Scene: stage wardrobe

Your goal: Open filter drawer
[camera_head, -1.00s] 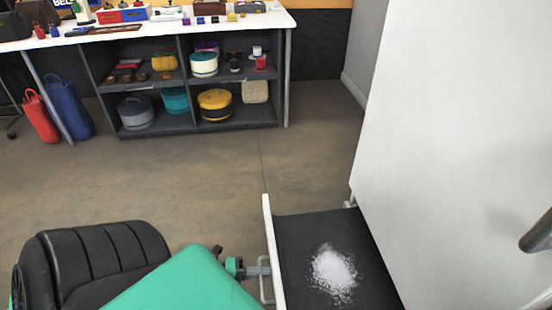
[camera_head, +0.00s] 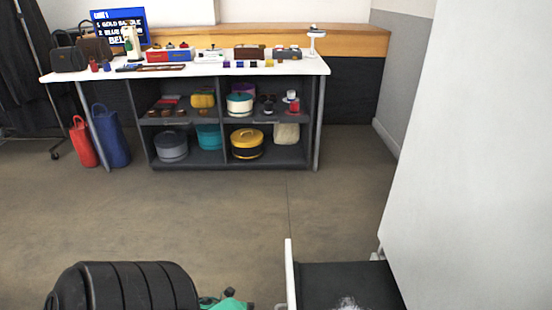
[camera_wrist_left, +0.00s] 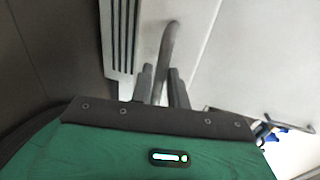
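The filter drawer (camera_head: 345,280) is pulled out of the white machine at lower right in the head view. Its white front panel (camera_head: 290,275) faces left and its tray is dark. A white fluffy pile (camera_head: 348,304) lies in it, cut off by the frame edge. My left gripper's fingers (camera_wrist_left: 161,78) stand apart in the left wrist view. The grey bar of the drawer handle (camera_wrist_left: 168,45) shows between and beyond them; contact is not clear. In the head view only a green part of my left gripper (camera_head: 228,298) shows at the bottom edge. My right gripper is not in view.
The large white machine side (camera_head: 470,150) fills the right. A white-topped table (camera_head: 190,70) with grey shelves of hat boxes stands at the back. Red (camera_head: 83,142) and blue (camera_head: 110,138) bags lean at its left. The floor between is clear.

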